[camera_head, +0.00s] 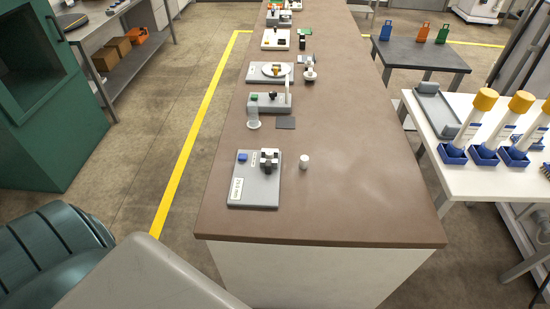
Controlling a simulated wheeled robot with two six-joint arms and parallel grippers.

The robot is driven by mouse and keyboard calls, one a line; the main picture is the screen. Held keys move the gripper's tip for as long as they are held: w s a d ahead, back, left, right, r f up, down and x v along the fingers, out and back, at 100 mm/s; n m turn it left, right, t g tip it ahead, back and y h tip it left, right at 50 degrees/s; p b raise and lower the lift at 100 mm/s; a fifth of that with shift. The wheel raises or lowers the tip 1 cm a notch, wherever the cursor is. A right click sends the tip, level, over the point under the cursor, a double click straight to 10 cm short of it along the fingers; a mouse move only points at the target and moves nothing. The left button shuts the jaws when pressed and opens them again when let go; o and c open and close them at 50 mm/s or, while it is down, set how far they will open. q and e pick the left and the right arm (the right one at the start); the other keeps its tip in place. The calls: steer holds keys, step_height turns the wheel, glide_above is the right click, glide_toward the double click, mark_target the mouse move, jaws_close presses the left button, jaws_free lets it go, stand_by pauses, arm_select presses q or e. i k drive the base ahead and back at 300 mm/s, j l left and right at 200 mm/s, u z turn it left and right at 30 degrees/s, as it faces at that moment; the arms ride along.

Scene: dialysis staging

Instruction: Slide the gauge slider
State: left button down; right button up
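A long brown counter (330,222) runs away from me, with several small fixtures in a row on it. The nearest is a grey board (262,195) with a white label, a blue block (242,157) and a dark and grey upright part (268,161). Behind it is a grey base (264,103) with a green piece and an upright white post. I cannot tell which fixture carries the gauge slider; the labels are too small to read. Neither of my grippers is in view.
A small white cylinder (304,161) stands right of the nearest board. A dark flat square (286,123) lies farther back. A white table (474,178) with yellow-capped bottles in blue holders stands at the right. The counter's near right part is clear.

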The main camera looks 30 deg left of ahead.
mark_target(267, 164)
steer(key=u, duration=1.35)
